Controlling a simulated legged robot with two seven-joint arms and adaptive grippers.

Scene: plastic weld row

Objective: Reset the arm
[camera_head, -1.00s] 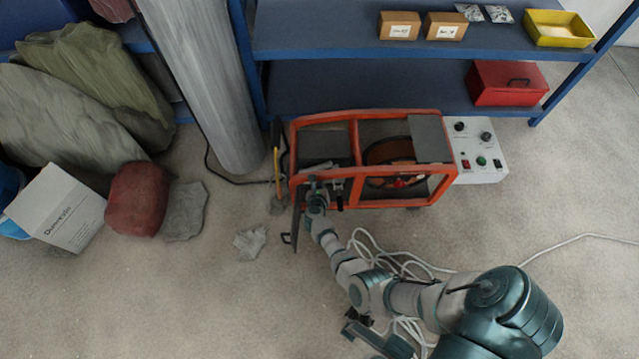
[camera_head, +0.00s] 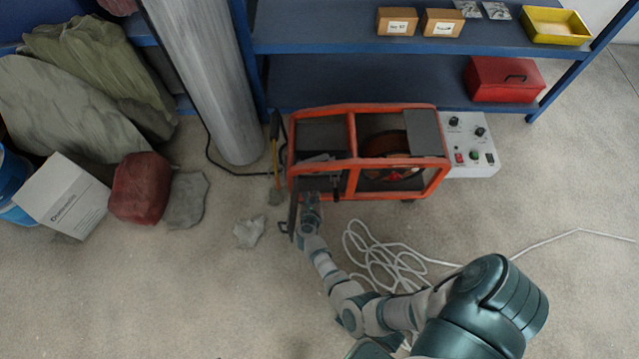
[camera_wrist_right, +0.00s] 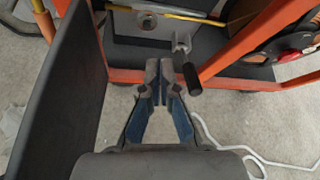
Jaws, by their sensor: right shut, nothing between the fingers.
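My right arm (camera_head: 345,300) reaches from the lower right toward the orange-framed machine (camera_head: 400,162). My right gripper (camera_head: 309,194) is at the front left of the frame, small and partly lost against the dark parts in the head view. In the right wrist view, the right gripper (camera_wrist_right: 166,82) is shut, with its fingertips close together and nothing between them. A small crank-like handle (camera_wrist_right: 187,68) with a dark grip is just right of the fingertips; I cannot tell whether they touch. My left gripper is not in view.
A dark panel (camera_wrist_right: 62,90) stands close left of the gripper. White cable (camera_head: 385,258) lies coiled on the floor beside my arm. A grey control box (camera_head: 472,145) adjoins the machine. Blue shelves (camera_head: 370,85) stand behind, with a metal column (camera_head: 205,80) left. Floor at lower left is clear.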

